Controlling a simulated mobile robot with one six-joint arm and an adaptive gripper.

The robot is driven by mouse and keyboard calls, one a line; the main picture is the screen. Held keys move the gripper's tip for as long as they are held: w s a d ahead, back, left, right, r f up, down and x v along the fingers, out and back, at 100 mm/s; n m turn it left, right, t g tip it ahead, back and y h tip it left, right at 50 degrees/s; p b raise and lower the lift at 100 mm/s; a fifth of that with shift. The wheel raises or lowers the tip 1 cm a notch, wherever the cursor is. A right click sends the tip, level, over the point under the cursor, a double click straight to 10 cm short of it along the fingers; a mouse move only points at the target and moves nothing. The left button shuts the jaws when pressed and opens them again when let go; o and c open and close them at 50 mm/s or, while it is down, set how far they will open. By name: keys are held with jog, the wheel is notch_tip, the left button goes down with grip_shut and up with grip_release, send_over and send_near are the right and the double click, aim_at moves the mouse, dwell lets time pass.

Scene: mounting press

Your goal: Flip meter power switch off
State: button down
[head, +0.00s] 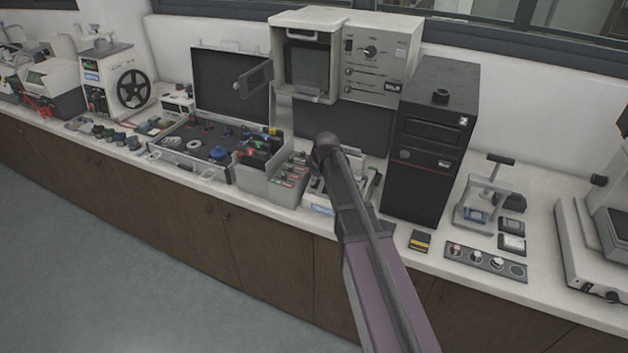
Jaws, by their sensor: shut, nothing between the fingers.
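My arm (385,275) reaches up from the bottom edge to a dark rounded joint (326,143) over the bench. My gripper does not show; the arm's end seems hidden behind the arm itself. A low pale instrument with a blue label (322,209) sits at the bench's front edge, mostly covered by the arm. It may be the meter, but I cannot tell for sure. No power switch or its position can be made out on it.
A black computer tower (430,150) stands just right of the arm. A beige press-like cabinet with knobs (375,60) is behind. Grey bins (262,172) and an open case (190,165) are left. A small hand press (482,205) and a sample strip (485,262) are right.

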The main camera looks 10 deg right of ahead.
jog(key=shift+s+a+r+p, duration=0.1)
jog(key=shift+s+r+p, duration=0.1)
jog(key=shift+r+p, duration=0.4)
jog(key=shift+s+a+r+p, duration=0.2)
jog(key=shift+r+p, duration=0.25)
jog(key=shift+r, duration=0.15)
jog(key=shift+s+a+r+p, duration=0.1)
jog(key=shift+s+r+p, duration=0.1)
jog(key=shift+r+p, duration=0.4)
jog(key=w+d+p+v, duration=0.1)
jog(key=p+v, duration=0.8)
jog(key=shift+d+r, duration=0.2)
jog(key=shift+r, duration=0.05)
jog(key=shift+w, duration=0.15)
jog(key=s+f+m+g+b, duration=0.1)
jog(key=s+f+m, duration=0.1)
jog(key=s, duration=0.6)
jog(key=s+d+f+m+g+h+b, duration=0.1)
jog(key=s+f+m+b, duration=0.1)
jog(key=s+m, duration=0.3)
jog(key=s+d+f+m+g+b, duration=0.1)
jog(key=s+f+m, duration=0.1)
jog(key=s, duration=1)
jog(key=shift+s+m+g+h+b, duration=0.3)
jog(key=shift+m+b, duration=0.1)
jog(key=shift+m, duration=0.5)
jog(key=shift+a, duration=0.1)
